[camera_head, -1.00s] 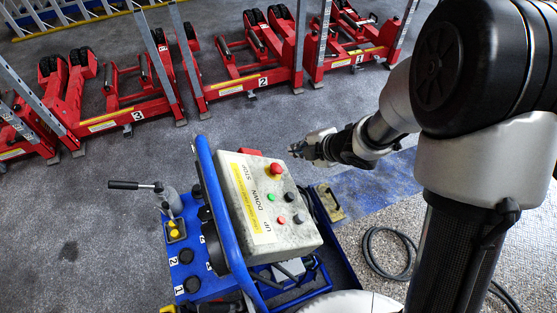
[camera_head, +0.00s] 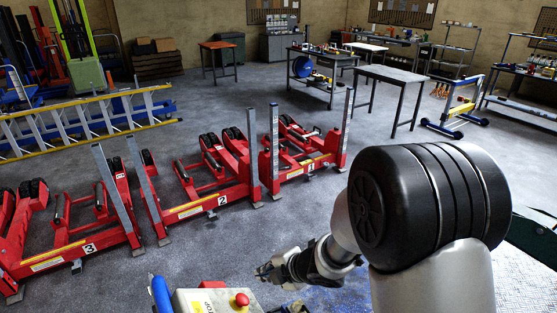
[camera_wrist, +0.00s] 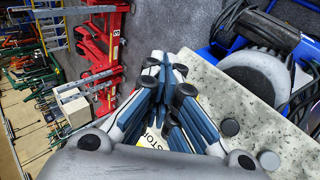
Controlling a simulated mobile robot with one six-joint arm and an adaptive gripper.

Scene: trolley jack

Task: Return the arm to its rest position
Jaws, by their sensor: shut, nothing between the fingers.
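My gripper (camera_head: 266,271) is in the lower middle of the head view, at the end of my arm, just above and right of the control box. In the wrist view my gripper (camera_wrist: 176,72) has its fingers together, with nothing between them. The pale control box (camera_head: 203,303) shows only its top part at the bottom edge of the head view, with a red stop button (camera_head: 240,299) and a yellow label. In the wrist view the control box (camera_wrist: 250,120) lies behind the fingers, apparently apart from them. Its dark round buttons (camera_wrist: 229,127) show there.
Red numbered trolley jacks (camera_head: 225,178) stand in a row beyond my gripper. A ladder (camera_head: 85,122) lies at the left. Workbenches (camera_head: 395,80) stand at the back. The grey floor (camera_head: 330,120) between jacks and benches is clear. A blue handle bar (camera_head: 161,296) rises beside the box.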

